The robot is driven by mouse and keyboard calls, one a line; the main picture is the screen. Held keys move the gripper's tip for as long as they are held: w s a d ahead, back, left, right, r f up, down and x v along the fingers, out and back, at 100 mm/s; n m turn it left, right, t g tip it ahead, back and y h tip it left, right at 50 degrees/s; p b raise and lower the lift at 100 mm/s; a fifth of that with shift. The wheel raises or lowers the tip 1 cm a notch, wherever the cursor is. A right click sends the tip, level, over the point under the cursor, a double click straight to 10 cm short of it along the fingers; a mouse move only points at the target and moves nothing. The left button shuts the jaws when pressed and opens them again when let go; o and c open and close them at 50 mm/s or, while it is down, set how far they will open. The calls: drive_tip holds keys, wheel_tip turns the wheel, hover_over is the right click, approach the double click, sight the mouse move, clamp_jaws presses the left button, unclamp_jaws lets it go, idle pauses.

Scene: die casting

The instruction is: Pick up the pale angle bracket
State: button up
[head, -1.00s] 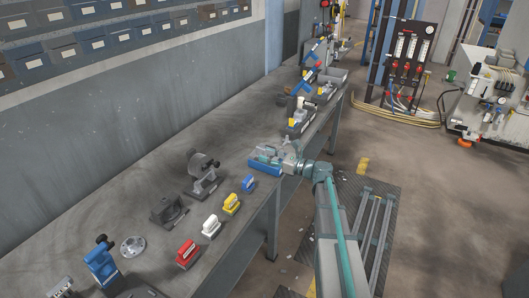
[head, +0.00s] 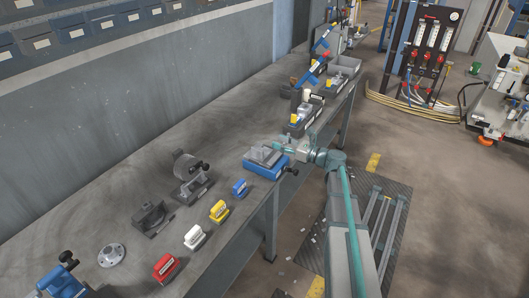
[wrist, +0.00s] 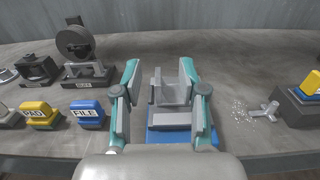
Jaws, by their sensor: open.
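A blue-based fixture (head: 266,170) with grey blocks on top stands near the bench's front edge. In the wrist view, its blue base (wrist: 172,137) lies beyond my gripper's palm. A pale grey upright, angled piece (wrist: 158,86) shows above it between my fingers; it looks like the angle bracket, but I cannot clearly tell it from the fixture's grey parts. My gripper (wrist: 160,68) is open, with one teal finger to each side of this piece and no clear contact. In the head view, my gripper (head: 282,148) is at the fixture's far right side.
A pale three-armed piece (wrist: 265,110) lies right of the fixture beside small crumbs. A dark block (wrist: 300,108) stands farther right. Blue (head: 239,188), yellow (head: 218,211), white (head: 195,237) and red (head: 166,268) labelled blocks line the front edge. A wall stands behind the bench.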

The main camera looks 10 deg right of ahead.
drive_tip(key=b, duration=0.7)
approach(257, 157)
wheel_tip(257, 157, up, 3)
drive_tip(key=shift+w+a+f+b, duration=0.15)
drive_tip(key=shift+w+b, duration=0.15)
drive_tip(key=shift+w, duration=0.05)
drive_tip(key=p+x, duration=0.2)
drive_tip(key=x, duration=0.7)
drive_tip(key=shift+w+a+p, duration=0.1)
drive_tip(key=shift+w+p, duration=0.2)
clamp_jaws()
